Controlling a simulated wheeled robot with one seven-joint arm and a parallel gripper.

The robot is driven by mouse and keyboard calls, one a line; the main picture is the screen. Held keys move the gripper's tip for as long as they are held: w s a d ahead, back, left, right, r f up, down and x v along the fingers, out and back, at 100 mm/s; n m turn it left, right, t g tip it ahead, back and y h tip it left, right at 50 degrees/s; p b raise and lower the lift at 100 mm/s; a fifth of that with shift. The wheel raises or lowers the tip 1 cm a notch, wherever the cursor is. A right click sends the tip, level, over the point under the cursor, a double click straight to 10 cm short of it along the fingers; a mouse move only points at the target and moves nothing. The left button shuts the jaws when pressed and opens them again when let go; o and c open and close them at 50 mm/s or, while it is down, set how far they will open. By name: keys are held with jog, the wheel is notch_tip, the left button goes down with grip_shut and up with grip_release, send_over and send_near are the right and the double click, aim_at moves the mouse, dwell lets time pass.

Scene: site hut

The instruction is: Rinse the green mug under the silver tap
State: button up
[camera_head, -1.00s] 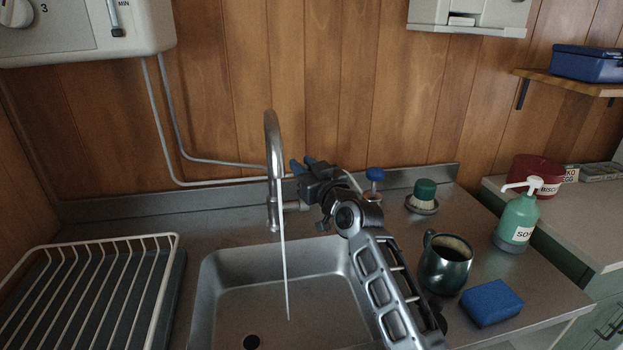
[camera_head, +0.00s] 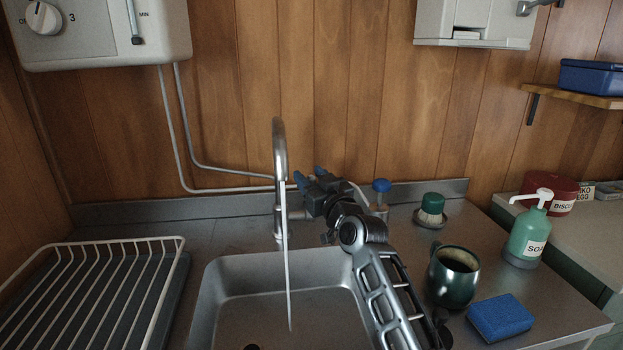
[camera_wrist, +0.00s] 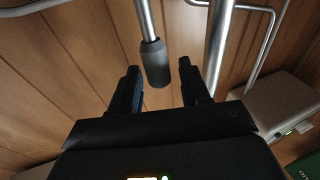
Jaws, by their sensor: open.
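The silver tap (camera_head: 279,150) stands behind the sink, and a thin stream of water falls from its spout into the basin. My gripper (camera_head: 308,175) is open just right of the tap, with its blue-padded fingers pointing toward the back wall. In the wrist view, a metal rod with a grey end (camera_wrist: 155,62) shows between or just beyond my open fingers; I cannot tell if they touch it. A metal pipe (camera_wrist: 219,50) passes by the right finger. The dark green mug (camera_head: 453,280) stands upright on the counter right of the sink, away from my gripper.
The sink (camera_head: 222,275) lies below my arm. A white dish rack (camera_head: 120,244) is at left. A blue sponge (camera_head: 500,317), a green-topped brush (camera_head: 432,206) and a green soap bottle (camera_head: 528,238) stand around the mug. A blue-topped item (camera_head: 380,187) is behind my arm.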

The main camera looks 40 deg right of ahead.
jog(key=b+v, duration=0.1)
jog(key=v, duration=0.6)
jog(key=shift+s, duration=0.35)
jog(key=shift+a, duration=0.15)
